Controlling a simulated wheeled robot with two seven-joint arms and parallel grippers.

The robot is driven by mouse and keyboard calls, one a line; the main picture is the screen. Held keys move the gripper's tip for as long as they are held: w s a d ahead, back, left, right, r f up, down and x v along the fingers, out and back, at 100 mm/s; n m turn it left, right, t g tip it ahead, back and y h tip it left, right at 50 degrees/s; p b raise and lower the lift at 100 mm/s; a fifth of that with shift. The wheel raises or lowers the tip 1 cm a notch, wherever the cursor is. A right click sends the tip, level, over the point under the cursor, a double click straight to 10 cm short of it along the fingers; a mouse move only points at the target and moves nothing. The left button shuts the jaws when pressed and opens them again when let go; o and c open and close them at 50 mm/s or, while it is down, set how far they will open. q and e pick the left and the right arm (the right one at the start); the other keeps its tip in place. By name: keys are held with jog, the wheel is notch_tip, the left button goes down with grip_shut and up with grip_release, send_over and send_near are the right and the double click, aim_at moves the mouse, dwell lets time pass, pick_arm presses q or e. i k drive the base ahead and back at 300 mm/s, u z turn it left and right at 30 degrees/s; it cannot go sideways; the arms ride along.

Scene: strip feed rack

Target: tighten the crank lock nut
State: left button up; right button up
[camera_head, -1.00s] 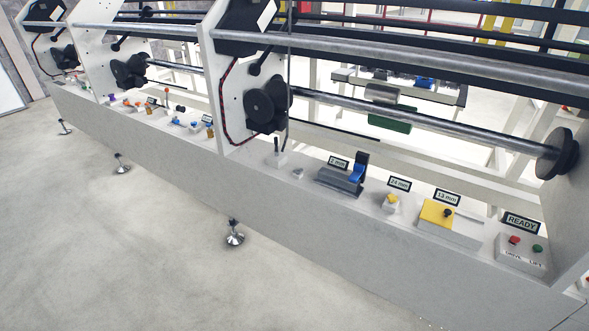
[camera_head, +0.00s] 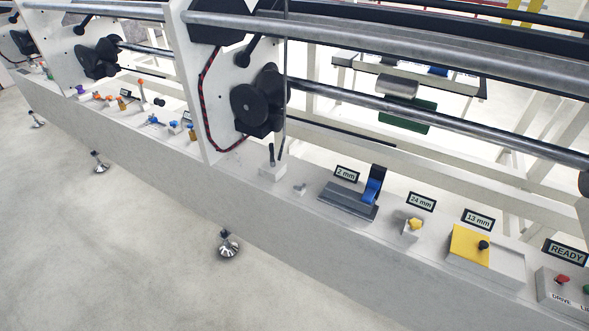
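No part is clearly marked as the crank lock nut, and I cannot tell which one it is. A black round crank-like unit (camera_head: 262,105) sits on the white upright plate left of centre, with a long metal shaft (camera_head: 400,110) running right from it. Below it, a small black lever (camera_head: 271,156) stands on a white block on the ledge. A small grey fitting (camera_head: 299,188) lies just right of that block. Neither of my grippers is in view.
The white ledge (camera_head: 325,225) carries a grey block with a blue lever (camera_head: 373,188), a yellow knob (camera_head: 415,225), a yellow plate (camera_head: 470,244) and a red button (camera_head: 563,280) by the READY sign (camera_head: 565,252). A levelling foot (camera_head: 228,245) stands on the open floor (camera_head: 100,260).

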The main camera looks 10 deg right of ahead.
aim_at(299, 188)
jog(key=z, duration=0.6)
jog(key=i, duration=1.15)
jog(key=z, duration=0.7)
